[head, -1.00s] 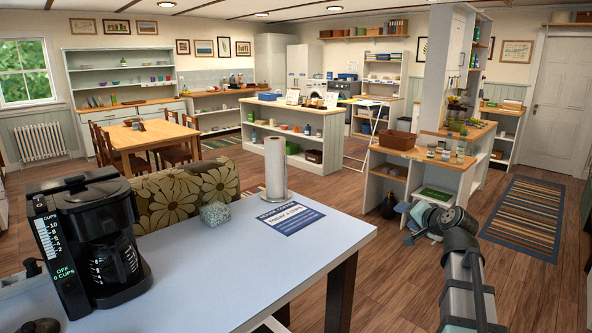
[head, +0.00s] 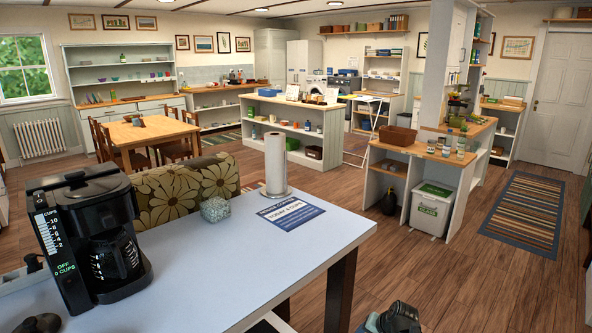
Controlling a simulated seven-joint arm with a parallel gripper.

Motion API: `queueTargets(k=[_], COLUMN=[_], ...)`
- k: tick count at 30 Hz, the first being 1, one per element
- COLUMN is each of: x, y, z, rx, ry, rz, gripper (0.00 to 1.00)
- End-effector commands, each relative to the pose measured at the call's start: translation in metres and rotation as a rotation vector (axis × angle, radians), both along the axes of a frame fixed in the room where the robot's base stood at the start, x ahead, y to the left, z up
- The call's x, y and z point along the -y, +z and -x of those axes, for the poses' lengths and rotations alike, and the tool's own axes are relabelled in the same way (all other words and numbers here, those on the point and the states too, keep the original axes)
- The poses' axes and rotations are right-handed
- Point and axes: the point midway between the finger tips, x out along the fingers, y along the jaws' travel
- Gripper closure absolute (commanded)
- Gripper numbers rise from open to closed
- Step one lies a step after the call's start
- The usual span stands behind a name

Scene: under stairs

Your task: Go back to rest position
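The task names no object. Only a small dark and blue-grey piece of my arm (head: 398,319) shows, at the bottom edge of the head view, right of the white table (head: 225,265). My gripper's fingers are not in view, so I cannot see whether they are open or shut.
Bare wood floor (head: 455,285) lies to the right. A white bin (head: 431,208) stands under the shelf counter (head: 461,188).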

Motion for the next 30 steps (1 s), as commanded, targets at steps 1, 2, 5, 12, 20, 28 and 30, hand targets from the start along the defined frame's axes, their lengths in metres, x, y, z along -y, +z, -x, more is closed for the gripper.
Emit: queueTargets(k=[1, 2, 5, 12, 20, 28, 30], x=[-0.006, -0.008, -0.017, -0.035, -0.05, -0.06, -0.061], y=[-0.019, -0.028, -0.059, -0.126, -0.186, -0.234, -0.244], z=[0.013, 0.02, 0.043, 0.106, 0.182, 0.268, 0.291], rx=[-0.036, -0.055, -0.121, -0.277, -0.443, -0.615, -0.66], ry=[0.017, 0.028, 0.063, 0.15, 0.25, 0.361, 0.39], rz=[0.006, 0.012, 0.029, 0.067, 0.109, 0.15, 0.16], gripper=[0.42, 0.42, 0.42, 0.42, 0.42, 0.42, 0.42])
